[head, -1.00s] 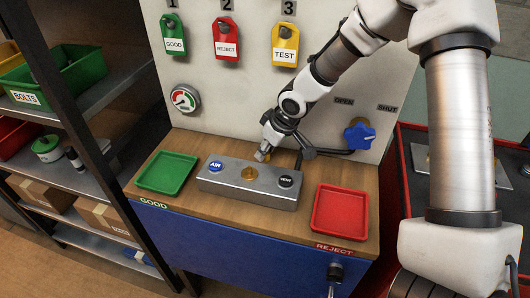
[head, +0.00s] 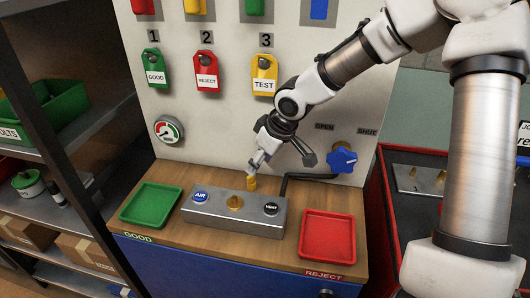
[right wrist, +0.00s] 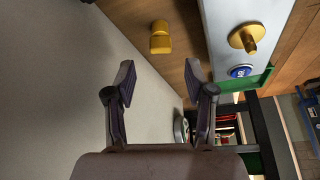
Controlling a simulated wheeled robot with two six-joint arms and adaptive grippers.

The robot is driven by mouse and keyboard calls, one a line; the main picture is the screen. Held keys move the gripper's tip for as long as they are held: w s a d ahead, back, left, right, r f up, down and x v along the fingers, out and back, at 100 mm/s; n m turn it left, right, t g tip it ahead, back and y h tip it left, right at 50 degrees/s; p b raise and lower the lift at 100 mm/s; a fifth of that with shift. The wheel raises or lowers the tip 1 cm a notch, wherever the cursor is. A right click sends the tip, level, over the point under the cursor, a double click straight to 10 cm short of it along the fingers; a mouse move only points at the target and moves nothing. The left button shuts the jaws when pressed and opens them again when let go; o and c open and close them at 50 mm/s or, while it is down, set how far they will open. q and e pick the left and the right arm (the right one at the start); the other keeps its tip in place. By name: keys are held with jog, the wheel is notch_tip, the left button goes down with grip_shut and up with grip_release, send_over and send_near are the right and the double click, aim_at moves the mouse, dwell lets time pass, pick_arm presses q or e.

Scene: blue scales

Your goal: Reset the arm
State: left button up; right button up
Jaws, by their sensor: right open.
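My right gripper (head: 257,164) is open and empty, just above a small brass fitting (head: 251,183) that stands upright on the wooden bench behind the grey metal block. In the right wrist view the fitting (right wrist: 160,38) is apart from the spread fingertips (right wrist: 159,72), beyond them. A second brass piece (head: 235,202) sits on the metal block (head: 232,219), between the blue AIR button (head: 200,196) and the black VENT button (head: 270,208). My left gripper is not in view.
A green tray (head: 151,205) lies left of the block and a red tray (head: 328,236) right. The upright panel behind carries a gauge (head: 168,130), tags and a blue valve handle (head: 342,161). A bent black pipe (head: 310,177) runs close to the gripper. Shelving (head: 95,100) stands at left.

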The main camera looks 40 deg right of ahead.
jog(key=v, duration=0.4)
jog(key=shift+r, duration=0.15)
